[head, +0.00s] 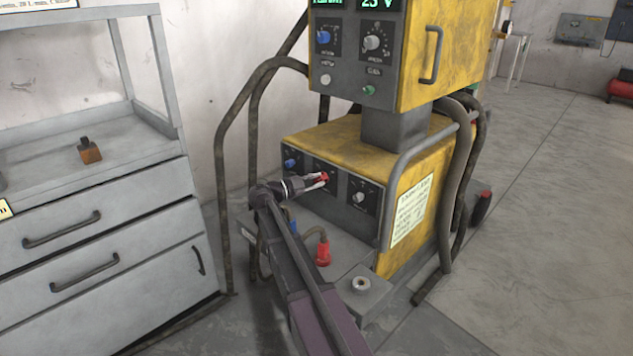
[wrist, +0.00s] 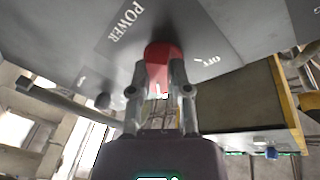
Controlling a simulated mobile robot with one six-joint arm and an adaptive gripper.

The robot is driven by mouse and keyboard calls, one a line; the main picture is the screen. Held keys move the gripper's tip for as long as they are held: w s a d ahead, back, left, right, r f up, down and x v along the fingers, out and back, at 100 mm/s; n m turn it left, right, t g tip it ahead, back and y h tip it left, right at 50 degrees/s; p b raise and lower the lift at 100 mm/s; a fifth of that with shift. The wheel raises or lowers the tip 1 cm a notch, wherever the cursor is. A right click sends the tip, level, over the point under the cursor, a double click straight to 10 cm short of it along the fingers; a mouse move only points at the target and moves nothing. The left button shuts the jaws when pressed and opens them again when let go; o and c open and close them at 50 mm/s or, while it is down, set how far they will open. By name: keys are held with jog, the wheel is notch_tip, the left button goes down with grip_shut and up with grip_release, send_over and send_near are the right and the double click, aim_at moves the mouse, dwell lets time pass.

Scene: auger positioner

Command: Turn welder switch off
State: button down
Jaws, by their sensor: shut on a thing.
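The welder (head: 345,150) is a yellow machine with a dark front panel on its lower box. A red switch knob (head: 324,178) sits in the middle of that lower panel. My gripper (head: 318,182) reaches it from the left and is shut on it. In the wrist view the red switch (wrist: 160,66) is between the two fingers of my gripper (wrist: 161,82). The panel around it carries the words POWER and OFF, with OFF to the right of the knob. The fingers hide part of the knob, and I cannot tell its exact setting.
A blue knob (head: 291,163) and a grey dial (head: 359,197) flank the switch. Below are a red connector (head: 322,252) with a cable and a grey block (head: 361,287). A grey drawer cabinet (head: 100,240) stands left.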

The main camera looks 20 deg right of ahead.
jog(key=shift+f+n, duration=0.1)
jog(key=shift+n, duration=0.3)
jog(key=n+h+b, duration=0.1)
jog(key=n+b, duration=0.1)
jog(key=n, duration=0.2)
jog(key=shift+f, duration=0.15)
jog(key=n+t+b, duration=0.1)
jog(key=n, duration=0.1)
jog(key=n+t+h+b, duration=0.1)
jog(key=n, duration=0.1)
jog(key=shift+s+n, duration=0.15)
jog(key=shift+n, duration=0.25)
jog(key=c, duration=0.6)
grip_release()
